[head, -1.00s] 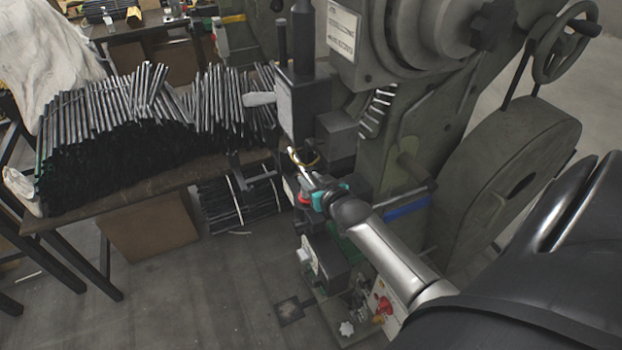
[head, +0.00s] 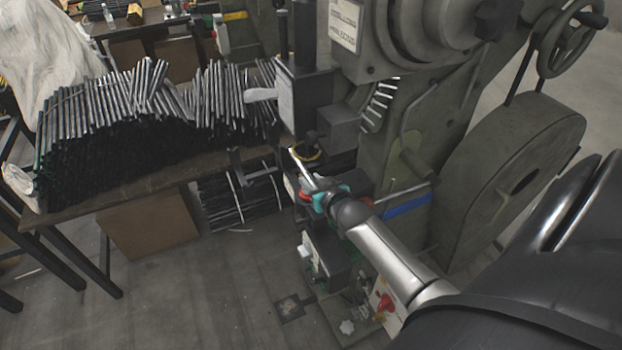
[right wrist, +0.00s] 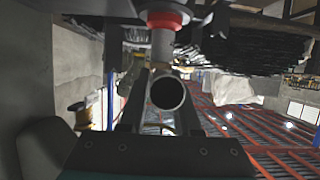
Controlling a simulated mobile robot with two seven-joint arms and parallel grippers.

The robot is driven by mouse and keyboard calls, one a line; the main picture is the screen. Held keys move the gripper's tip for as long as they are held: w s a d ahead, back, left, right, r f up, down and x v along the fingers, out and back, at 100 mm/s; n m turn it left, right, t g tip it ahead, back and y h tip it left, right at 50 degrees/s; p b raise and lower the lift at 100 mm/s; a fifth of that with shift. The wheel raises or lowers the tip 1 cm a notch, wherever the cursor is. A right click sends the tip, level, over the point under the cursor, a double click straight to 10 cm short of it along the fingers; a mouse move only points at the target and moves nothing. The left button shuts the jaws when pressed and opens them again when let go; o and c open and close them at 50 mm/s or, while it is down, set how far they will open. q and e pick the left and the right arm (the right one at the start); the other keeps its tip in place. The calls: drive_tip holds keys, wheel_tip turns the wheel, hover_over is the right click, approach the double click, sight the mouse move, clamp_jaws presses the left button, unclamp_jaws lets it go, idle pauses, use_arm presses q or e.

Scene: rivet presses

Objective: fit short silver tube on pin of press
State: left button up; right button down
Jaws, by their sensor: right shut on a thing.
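The short silver tube (head: 301,167) is held in my right gripper (head: 318,190), tilted up and to the left in the head view. In the right wrist view the tube's round open end (right wrist: 167,92) shows between the two fingers of the right gripper (right wrist: 164,100). The press (head: 405,150) stands behind and beside the gripper. In the right wrist view a grey post with a red collar (right wrist: 165,20) is just above the tube end; whether they touch I cannot tell. In the head view the tube's upper end is close to a brass-coloured ring (head: 308,153) at the press. My left gripper does not show.
A table (head: 130,198) with a large pile of dark tubes (head: 120,130) stands at the left. The press has a large flywheel (head: 510,180) and a handwheel (head: 572,40) at the right. Bare floor (head: 190,290) lies at the lower left.

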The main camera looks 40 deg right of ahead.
drive_tip(key=c, duration=0.5)
unclamp_jaws()
drive_tip(key=shift+c, duration=0.2)
drive_tip(key=p+v, duration=0.2)
drive_tip(key=v, duration=1.3)
drive_tip(key=shift+s, duration=0.15)
